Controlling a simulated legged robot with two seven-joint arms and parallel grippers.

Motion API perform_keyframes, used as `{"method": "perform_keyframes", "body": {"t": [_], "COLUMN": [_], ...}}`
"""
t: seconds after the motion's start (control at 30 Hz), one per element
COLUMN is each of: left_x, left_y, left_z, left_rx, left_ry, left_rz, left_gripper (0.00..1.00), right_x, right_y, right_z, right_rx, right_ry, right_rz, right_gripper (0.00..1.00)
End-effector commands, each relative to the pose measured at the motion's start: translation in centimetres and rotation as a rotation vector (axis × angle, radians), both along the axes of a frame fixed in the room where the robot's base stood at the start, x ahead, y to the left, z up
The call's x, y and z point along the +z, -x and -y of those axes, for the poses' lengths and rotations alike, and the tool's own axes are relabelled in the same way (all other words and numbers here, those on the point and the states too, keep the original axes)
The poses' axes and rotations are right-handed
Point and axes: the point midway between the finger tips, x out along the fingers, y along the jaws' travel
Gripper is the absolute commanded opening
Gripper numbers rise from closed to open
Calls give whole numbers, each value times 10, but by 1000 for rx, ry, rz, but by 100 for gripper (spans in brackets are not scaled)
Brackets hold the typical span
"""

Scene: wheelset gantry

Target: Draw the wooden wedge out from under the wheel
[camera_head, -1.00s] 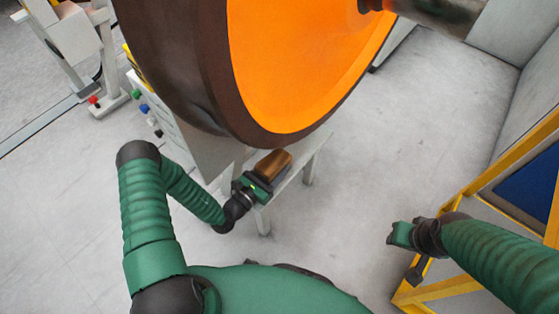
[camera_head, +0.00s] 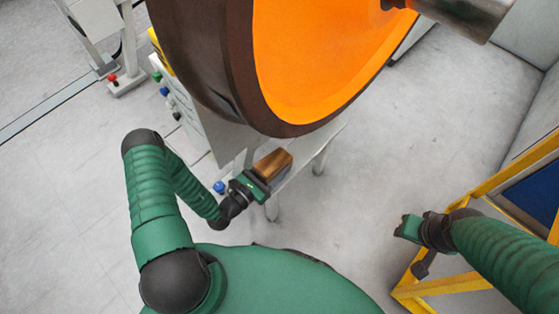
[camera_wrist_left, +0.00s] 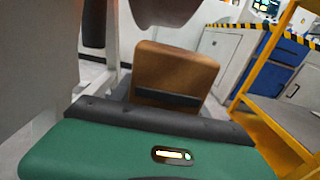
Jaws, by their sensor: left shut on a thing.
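The wooden wedge (camera_head: 273,163) is brown and sits in front of and below the large wheel (camera_head: 310,65), which has an orange face and a dark rim. My left gripper (camera_head: 256,178) is shut on the wedge's near end. In the left wrist view the wedge (camera_wrist_left: 172,75) stands just beyond my green gripper body, with the dark wheel rim (camera_wrist_left: 165,10) above it. The head view shows a small gap between wedge and rim; whether they touch is hard to tell. My right gripper (camera_head: 408,228) hangs at the right, away from the wedge; its fingers are too small to read.
A grey stand (camera_head: 325,140) with legs is under the wheel. A yellow frame with a blue panel (camera_head: 535,195) stands at the right, close to my right arm. Coloured buttons (camera_head: 165,91) line a grey box at the left. Open floor (camera_head: 400,150) lies between.

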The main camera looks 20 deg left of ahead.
Motion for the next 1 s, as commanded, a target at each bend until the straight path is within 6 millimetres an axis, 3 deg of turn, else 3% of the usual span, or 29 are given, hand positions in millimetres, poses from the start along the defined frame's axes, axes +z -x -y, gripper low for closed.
{"method": "perform_keyframes", "body": {"t": [0.43,1.0], "left_x": [2,22], "left_y": [6,32], "left_z": [-2,-12], "left_rx": [0,1], "left_ry": [1,2], "left_rz": [3,2], "left_gripper": [0,0], "right_x": [3,31], "right_y": [0,0], "right_z": [0,0], "right_rx": [0,0], "right_ry": [0,0], "right_rz": [0,0], "right_gripper": [36,36]}}
